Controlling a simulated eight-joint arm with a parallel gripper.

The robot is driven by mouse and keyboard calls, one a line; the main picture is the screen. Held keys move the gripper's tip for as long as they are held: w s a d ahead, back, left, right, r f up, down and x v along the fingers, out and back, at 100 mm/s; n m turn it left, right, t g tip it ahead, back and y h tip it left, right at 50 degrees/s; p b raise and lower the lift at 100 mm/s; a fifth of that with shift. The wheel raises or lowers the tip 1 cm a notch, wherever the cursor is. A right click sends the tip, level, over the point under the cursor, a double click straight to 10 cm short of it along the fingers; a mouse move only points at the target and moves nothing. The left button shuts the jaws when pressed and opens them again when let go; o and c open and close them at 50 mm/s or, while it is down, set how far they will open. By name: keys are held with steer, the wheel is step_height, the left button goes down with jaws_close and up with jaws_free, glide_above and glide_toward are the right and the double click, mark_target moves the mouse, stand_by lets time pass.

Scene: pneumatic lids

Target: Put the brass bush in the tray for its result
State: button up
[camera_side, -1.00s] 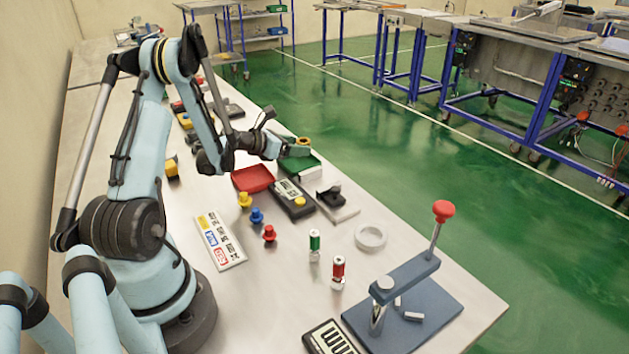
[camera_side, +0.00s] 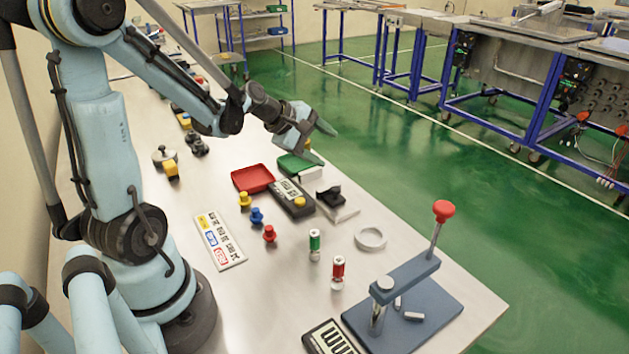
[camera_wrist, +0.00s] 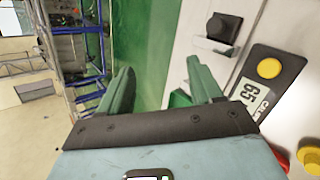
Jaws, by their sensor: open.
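My gripper (camera_side: 326,147) is open above and beyond the far end of the green tray (camera_side: 288,166). Its two green fingers also show spread apart in the wrist view (camera_wrist: 160,68), with nothing seen between their tips. A small brass-coloured patch, probably the brass bush (camera_side: 307,143), shows beside the lower finger at the tray's far side. The finger partly hides it, and I cannot tell whether it rests in the tray. The red tray (camera_side: 240,184) lies nearer and to the left. Part of the green tray shows between the fingers in the wrist view (camera_wrist: 179,99).
A dark gauge box with a yellow button (camera_side: 292,197) and a black block on a pale base (camera_side: 334,201) stand near the trays. Coloured knobs (camera_side: 256,216), a label plate (camera_side: 220,242) and a lever press (camera_side: 405,300) are closer. The table's right edge borders green floor.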

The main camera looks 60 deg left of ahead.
steer(key=s+d+r+m+g, duration=0.1)
steer(key=s+d+m, duration=0.4)
steer(key=m, duration=0.5)
steer(key=s+d+r+m+g+y, duration=0.1)
steer(key=s+d+r+m, duration=0.1)
steer(key=s+d+m, duration=0.3)
steer(key=d+m, duration=0.4)
steer(key=m, duration=0.2)
steer(key=shift+s+d+y, duration=0.3)
steer(key=shift+d, duration=0.05)
steer(key=shift+o, duration=0.3)
steer(key=shift+r, duration=0.1)
